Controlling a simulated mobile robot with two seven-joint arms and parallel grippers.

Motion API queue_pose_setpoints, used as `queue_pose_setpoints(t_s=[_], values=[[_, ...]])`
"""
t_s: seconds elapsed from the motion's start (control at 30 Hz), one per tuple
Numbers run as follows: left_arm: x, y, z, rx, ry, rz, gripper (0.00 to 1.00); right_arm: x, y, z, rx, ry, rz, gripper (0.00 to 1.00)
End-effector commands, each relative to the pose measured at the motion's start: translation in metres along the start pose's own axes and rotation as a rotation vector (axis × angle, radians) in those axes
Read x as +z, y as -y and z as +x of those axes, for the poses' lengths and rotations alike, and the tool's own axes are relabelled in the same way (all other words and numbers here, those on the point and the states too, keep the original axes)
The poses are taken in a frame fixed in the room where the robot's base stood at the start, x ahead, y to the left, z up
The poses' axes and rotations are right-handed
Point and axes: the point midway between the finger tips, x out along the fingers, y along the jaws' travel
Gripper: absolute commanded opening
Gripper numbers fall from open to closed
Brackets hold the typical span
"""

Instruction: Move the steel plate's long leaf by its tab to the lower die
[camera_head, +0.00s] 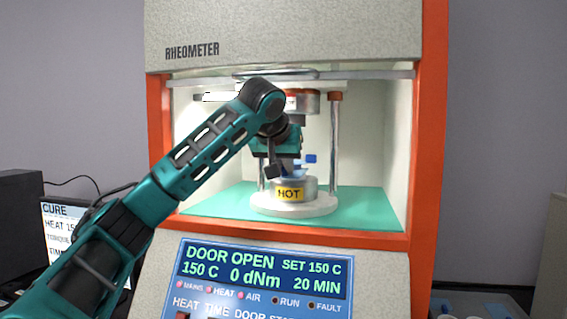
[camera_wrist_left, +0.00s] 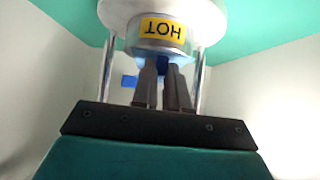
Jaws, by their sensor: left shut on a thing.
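The lower die (camera_head: 308,187) is a round steel block on a pale disc, with a yellow HOT label on its front. It also shows upside down at the top of the left wrist view (camera_wrist_left: 160,28). My left gripper (camera_head: 276,170) reaches into the chamber, fingers pointing down just above and beside this die. Its dark fingers (camera_wrist_left: 166,75) are shut on a blue piece, seemingly the leaf's tab (camera_wrist_left: 160,62). A second blue piece (camera_head: 311,158) sticks out to the right. The steel leaf itself is mostly hidden, so I cannot tell whether it touches the die.
The rheometer's orange frame (camera_head: 428,150) surrounds the open chamber. Steel posts (camera_head: 334,140) stand beside the die and the upper die (camera_head: 306,100) hangs above. The green chamber floor (camera_head: 370,205) is clear on the right. The control display (camera_head: 262,268) is below.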

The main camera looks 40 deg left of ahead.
Motion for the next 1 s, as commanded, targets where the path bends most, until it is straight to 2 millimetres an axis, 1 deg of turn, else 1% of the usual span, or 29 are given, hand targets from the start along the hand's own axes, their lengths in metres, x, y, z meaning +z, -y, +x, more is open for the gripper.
queue_pose_setpoints(t_s=[0.37, 0.4, 0.67, 0.7, 1.0], values=[[0.0010, 0.0002, 0.0007, 0.000, -0.001, -0.001, 0.00, 0.0009, 0.0000, 0.0006, 0.000, 0.000, 0.000, 0.00], [0.0010, 0.0002, 0.0007, 0.000, -0.001, -0.001, 0.16, 0.0008, 0.0000, 0.0006, 0.000, 0.000, 0.000, 0.00], [0.0011, 0.0002, 0.0007, 0.000, -0.001, -0.001, 0.41, 0.0009, 0.0000, 0.0007, 0.000, 0.000, 0.000, 0.00], [0.0011, 0.0002, 0.0007, 0.000, -0.001, -0.001, 0.43, 0.0009, 0.0000, 0.0007, 0.000, 0.000, 0.000, 0.00], [0.0043, -0.0002, -0.0019, 0.001, -0.001, 0.000, 0.43, 0.0029, 0.0000, 0.0022, 0.000, 0.000, 0.000, 0.00]])
